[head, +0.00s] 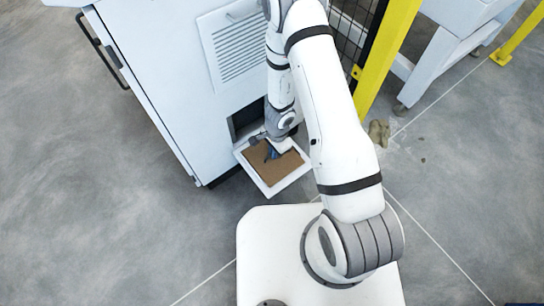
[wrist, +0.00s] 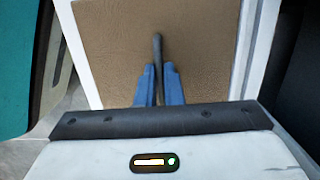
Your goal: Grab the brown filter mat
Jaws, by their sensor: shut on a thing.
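The brown filter mat (head: 264,165) lies in a white open tray or frame at the foot of the white cabinet. In the wrist view the mat (wrist: 115,45) fills the middle of the white frame. My gripper (head: 271,154) is over the mat, pointing down to it. In the wrist view the blue fingers of my gripper (wrist: 159,80) are close together around a thin dark upright piece (wrist: 157,50) that stands out against the mat. I cannot tell how that piece joins the mat. The mat looks flat within the frame.
The white cabinet (head: 165,90) with a vent grille (head: 237,50) and a dark opening stands behind the white frame (head: 285,182). A yellow post (head: 385,60) stands to the right of my arm. A brownish object (head: 379,132) lies on the floor near it. The grey floor at left is clear.

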